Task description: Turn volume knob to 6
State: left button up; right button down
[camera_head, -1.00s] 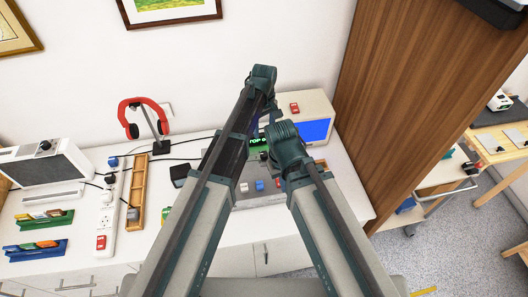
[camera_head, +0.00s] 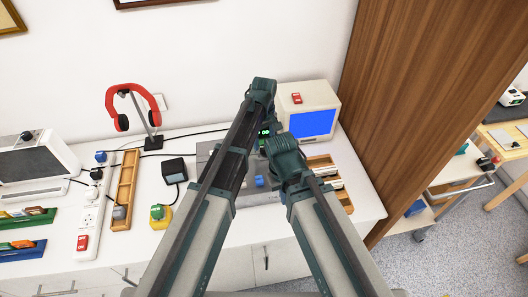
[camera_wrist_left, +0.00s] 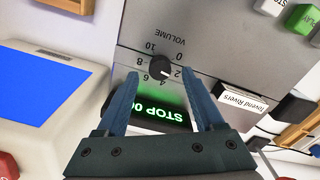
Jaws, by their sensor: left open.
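The volume knob (camera_wrist_left: 160,69) is a small black dial with a white mark on a grey panel, in the left wrist view. Numbers 0 to 10 ring it, and the mark seems to point near 2. A green display (camera_wrist_left: 165,112) reading "STOP" and a partly hidden figure is beside it. My left gripper (camera_wrist_left: 160,74) is open, its blue fingertips apart on either side of the knob in the picture; I cannot tell whether they touch it. In the head view my arms cover most of the grey device (camera_head: 203,152) and the knob. My right gripper is hidden.
A monitor with a blue screen (camera_head: 312,122) stands right of the device. A labelled card (camera_wrist_left: 240,101) is close to the fingers in the wrist view. Red headphones (camera_head: 137,97), a power strip (camera_head: 88,221) and a wooden tray (camera_head: 124,200) are on the left. A wooden panel stands right.

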aim_at(264, 149)
pick_arm(q)
notch_tip(264, 149, down, 3)
jog(key=shift+r+b, duration=0.2)
jog(key=shift+b, duration=0.55)
pick_arm(e)
notch_tip(264, 149, down, 3)
jog(key=shift+r, duration=0.2)
pick_arm(q)
grip_shut()
